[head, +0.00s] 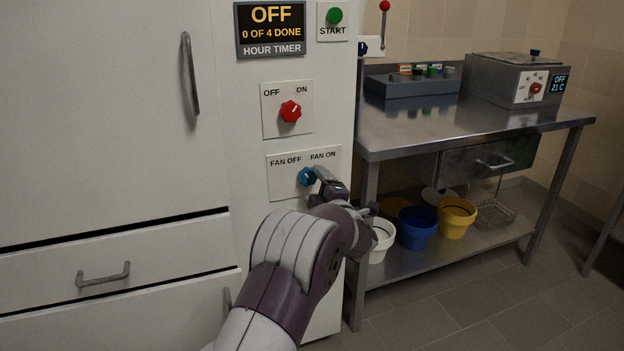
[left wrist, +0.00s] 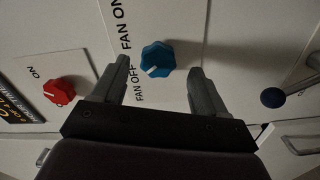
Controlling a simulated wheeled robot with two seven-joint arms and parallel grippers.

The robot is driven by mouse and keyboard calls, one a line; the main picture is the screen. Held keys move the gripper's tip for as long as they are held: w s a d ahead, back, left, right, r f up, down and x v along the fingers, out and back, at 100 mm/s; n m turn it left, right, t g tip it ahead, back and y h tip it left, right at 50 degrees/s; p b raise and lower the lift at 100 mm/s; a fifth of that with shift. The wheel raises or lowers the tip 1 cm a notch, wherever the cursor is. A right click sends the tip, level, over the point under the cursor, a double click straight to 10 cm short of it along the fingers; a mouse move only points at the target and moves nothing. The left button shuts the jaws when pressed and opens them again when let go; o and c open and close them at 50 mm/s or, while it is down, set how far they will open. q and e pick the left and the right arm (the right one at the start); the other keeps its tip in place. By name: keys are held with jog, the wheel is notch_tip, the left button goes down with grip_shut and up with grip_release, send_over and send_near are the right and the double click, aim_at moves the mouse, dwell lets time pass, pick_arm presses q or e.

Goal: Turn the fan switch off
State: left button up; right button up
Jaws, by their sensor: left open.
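The fan switch is a blue knob (head: 307,176) on a white plate (head: 283,184) lettered FAN OFF at left and FAN ON at right. My left gripper (head: 318,178) is at the knob's right side in the head view and hides part of it. In the left wrist view the blue knob (left wrist: 157,57) shows between the two spread fingers of my left gripper (left wrist: 158,72), apart from both. A pale mark on the knob points down-left there, toward the FAN OFF lettering. My right gripper is out of view.
A red OFF/ON knob (head: 291,111), a green START button (head: 335,15) and a timer display reading OFF (head: 271,28) sit above the fan plate. A steel bench (head: 440,135) stands to the right, with white, blue and yellow buckets (head: 457,218) on its lower shelf.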

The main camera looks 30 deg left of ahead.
pick_arm(q)
jog(key=p+v, duration=0.1)
jog(key=v, duration=0.8)
jog(key=shift+p, duration=0.35)
